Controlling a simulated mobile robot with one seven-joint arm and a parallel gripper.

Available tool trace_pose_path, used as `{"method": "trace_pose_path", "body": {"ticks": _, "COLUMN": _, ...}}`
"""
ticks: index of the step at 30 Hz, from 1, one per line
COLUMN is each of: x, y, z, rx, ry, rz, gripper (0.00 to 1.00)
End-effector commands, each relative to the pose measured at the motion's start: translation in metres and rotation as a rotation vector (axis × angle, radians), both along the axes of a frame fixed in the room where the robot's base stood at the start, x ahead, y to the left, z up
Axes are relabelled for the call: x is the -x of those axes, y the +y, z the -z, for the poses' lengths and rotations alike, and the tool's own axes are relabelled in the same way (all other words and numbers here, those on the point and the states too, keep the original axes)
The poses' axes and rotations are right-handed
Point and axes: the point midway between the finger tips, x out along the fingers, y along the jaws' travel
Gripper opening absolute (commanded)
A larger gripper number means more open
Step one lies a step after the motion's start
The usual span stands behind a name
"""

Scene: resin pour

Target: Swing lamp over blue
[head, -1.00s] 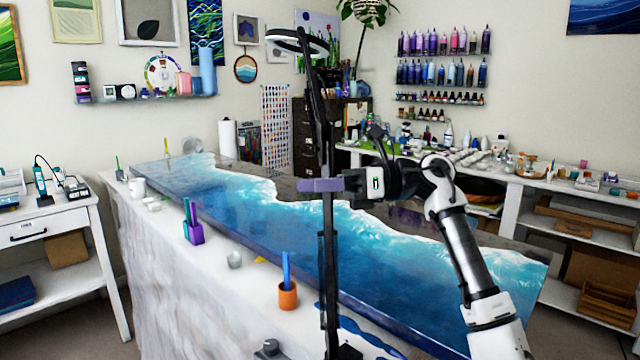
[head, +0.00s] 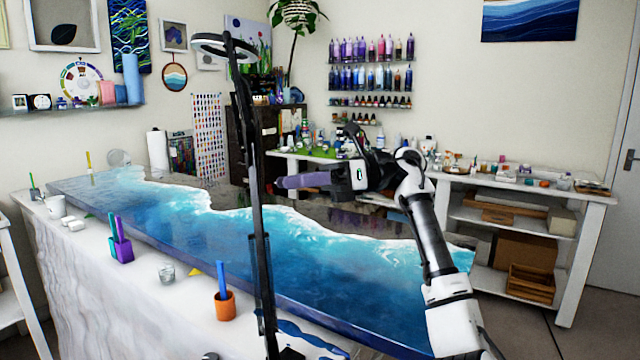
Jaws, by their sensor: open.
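The lamp is a tall black stand with a ring-shaped head (head: 208,38) at the upper left in the head view. Its upright pole (head: 262,260) crosses in front of the table. The ring sits at the top, left of the pole; its exact position above the table is hard to tell. The long resin table (head: 290,245) has a blue, wave-like surface with a white foam line and a dark far side. My gripper (head: 282,182) has purple fingers pointing left, just right of the pole. It appears empty and apart from the pole; the fingers overlap each other in this view.
An orange cup with a blue stick (head: 225,306), a clear cup (head: 166,273) and a purple holder (head: 122,250) stand along the table's near edge. A white bench with shelves (head: 520,190) stands behind at right. Open floor shows at lower right.

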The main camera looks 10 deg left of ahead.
Motion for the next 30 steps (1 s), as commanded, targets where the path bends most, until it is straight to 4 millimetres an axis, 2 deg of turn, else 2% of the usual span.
{"method": "trace_pose_path", "body": {"ticks": 3, "x": -0.012, "y": -0.02, "z": -0.001, "rx": -0.001, "ry": 0.002, "rz": 0.002, "gripper": 0.55}}
{"method": "trace_pose_path", "body": {"ticks": 9, "x": -0.022, "y": -0.037, "z": -0.002, "rx": 0.0, "ry": 0.0, "rz": -0.001, "gripper": 0.55}}
{"method": "trace_pose_path", "body": {"ticks": 23, "x": -0.024, "y": -0.042, "z": -0.004, "rx": 0.0, "ry": -0.001, "rz": -0.002, "gripper": 0.55}}
{"method": "trace_pose_path", "body": {"ticks": 26, "x": -0.024, "y": -0.042, "z": -0.018, "rx": 0.0, "ry": -0.001, "rz": -0.002, "gripper": 0.55}}
{"method": "trace_pose_path", "body": {"ticks": 30, "x": -0.024, "y": -0.042, "z": -0.058, "rx": 0.0, "ry": -0.001, "rz": -0.002, "gripper": 0.55}}
